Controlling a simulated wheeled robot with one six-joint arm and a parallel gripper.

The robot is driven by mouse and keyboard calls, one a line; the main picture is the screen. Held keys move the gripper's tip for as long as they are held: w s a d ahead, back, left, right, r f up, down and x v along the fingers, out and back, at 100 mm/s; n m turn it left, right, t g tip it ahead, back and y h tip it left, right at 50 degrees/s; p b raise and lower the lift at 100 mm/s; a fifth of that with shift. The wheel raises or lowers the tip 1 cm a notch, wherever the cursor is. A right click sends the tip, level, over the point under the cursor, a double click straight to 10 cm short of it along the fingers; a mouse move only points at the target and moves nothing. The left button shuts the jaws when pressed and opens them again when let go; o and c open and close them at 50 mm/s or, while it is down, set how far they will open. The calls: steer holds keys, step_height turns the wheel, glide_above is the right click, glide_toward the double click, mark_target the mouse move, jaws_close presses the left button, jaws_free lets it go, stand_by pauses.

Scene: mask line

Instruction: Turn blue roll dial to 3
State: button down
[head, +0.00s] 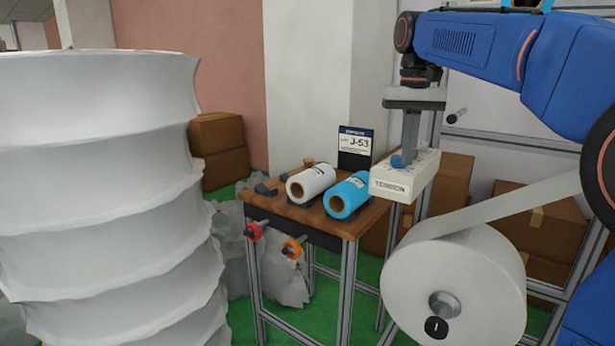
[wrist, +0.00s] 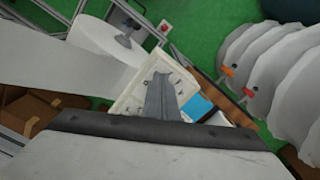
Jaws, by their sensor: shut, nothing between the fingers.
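A white box marked TENSION (head: 388,187) stands at the right of the small table. A small blue dial (head: 397,161) shows on its top. My gripper (head: 409,160) points down at this box, fingers together, its tips beside or at the dial; I cannot tell whether they touch. In the wrist view my shut fingers (wrist: 162,90) cover part of the white box top (wrist: 135,97), which carries dark scale marks. The dial is hidden there, and its setting cannot be read.
A wooden-topped table (head: 290,212) holds a white roll (head: 308,180), a blue roll (head: 351,190) and a J-53 sign (head: 355,145). Red (head: 254,231) and orange (head: 291,248) knobs stick out in front. A large white roll (head: 470,275) with a stretched web is at right. White pleated material (head: 100,190) fills the left.

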steer(key=shift+a, duration=0.65)
steer(key=shift+w+a, duration=0.2)
steer(key=shift+a, duration=0.3)
steer(key=shift+s, duration=0.1)
stand_by(0.3)
steer(key=shift+s+a, duration=0.2)
steer(key=shift+s, duration=0.05)
steer(key=shift+r, duration=3)
